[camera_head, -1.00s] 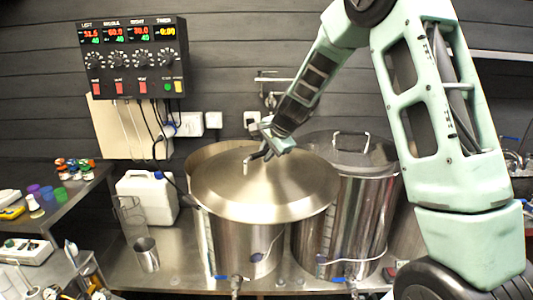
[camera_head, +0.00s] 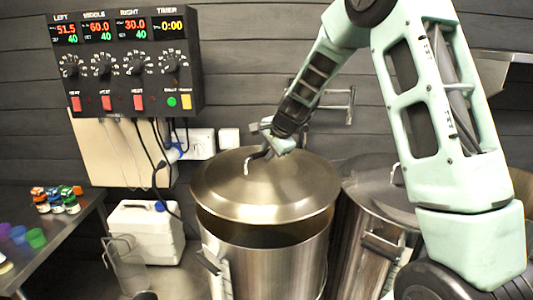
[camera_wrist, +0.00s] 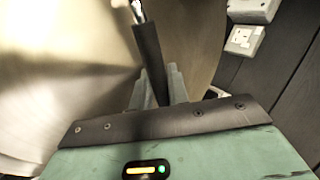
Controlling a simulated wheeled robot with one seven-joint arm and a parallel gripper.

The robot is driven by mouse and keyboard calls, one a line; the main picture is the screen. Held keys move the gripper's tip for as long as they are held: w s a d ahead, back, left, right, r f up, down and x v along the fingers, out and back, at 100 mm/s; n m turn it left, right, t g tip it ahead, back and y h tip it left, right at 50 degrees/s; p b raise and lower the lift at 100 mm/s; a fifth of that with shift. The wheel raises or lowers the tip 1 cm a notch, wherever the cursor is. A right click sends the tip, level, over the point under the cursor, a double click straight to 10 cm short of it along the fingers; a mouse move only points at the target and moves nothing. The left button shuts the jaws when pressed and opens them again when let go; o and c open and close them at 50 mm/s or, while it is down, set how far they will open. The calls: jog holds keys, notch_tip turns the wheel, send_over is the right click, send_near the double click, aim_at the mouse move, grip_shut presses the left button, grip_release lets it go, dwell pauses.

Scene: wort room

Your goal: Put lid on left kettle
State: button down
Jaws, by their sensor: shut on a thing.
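The lid (camera_head: 255,196) is a round steel disc with a handle on top. My gripper (camera_head: 264,151) is shut on that handle and holds the lid over the left kettle (camera_head: 262,262). The lid is tilted, and a dark opening of the kettle shows below its front edge. Whether its far edge touches the rim is hidden. In the wrist view, the gripper (camera_wrist: 158,88) has the dark handle between its fingers, with the lid's bright surface (camera_wrist: 60,60) at the left.
A second kettle (camera_head: 372,235) with its own lid stands close on the right. A control box (camera_head: 125,62) hangs on the wall behind, at the left. A white canister (camera_head: 147,235) and a clear jug (camera_head: 122,265) stand left of the kettle. Small coloured caps sit on a side table.

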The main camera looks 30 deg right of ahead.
aim_at(266, 175)
jog(key=shift+w+d+r, duration=0.1)
jog(key=shift+w, duration=0.35)
jog(key=shift+f, duration=0.2)
notch_tip(266, 175, down, 8)
jog(key=b, duration=0.7)
jog(key=shift+f+b, duration=0.1)
jog(key=shift+b, duration=0.2)
